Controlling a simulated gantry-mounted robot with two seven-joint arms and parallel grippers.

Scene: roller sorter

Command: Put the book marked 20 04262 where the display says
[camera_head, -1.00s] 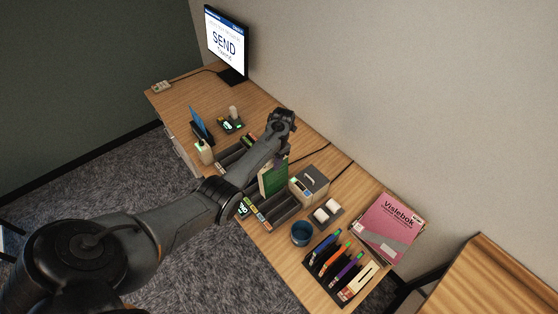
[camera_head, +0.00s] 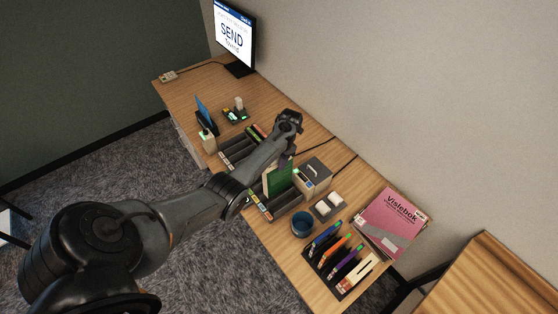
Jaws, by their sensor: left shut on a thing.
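A green book (camera_head: 277,180) stands upright at the roller sorter (camera_head: 283,205) in the middle of the desk. Its mark is too small to read. My left gripper (camera_head: 286,159) reaches over from the left and is shut on the top of the green book; my own arm hides part of the sorter and the book. The display (camera_head: 234,38) at the back left reads "SEND" in large letters; the smaller line below it is not clearly legible. My right gripper is not in view.
A grey box (camera_head: 313,176) stands right of the green book. A blue upright item (camera_head: 206,115) stands at left.

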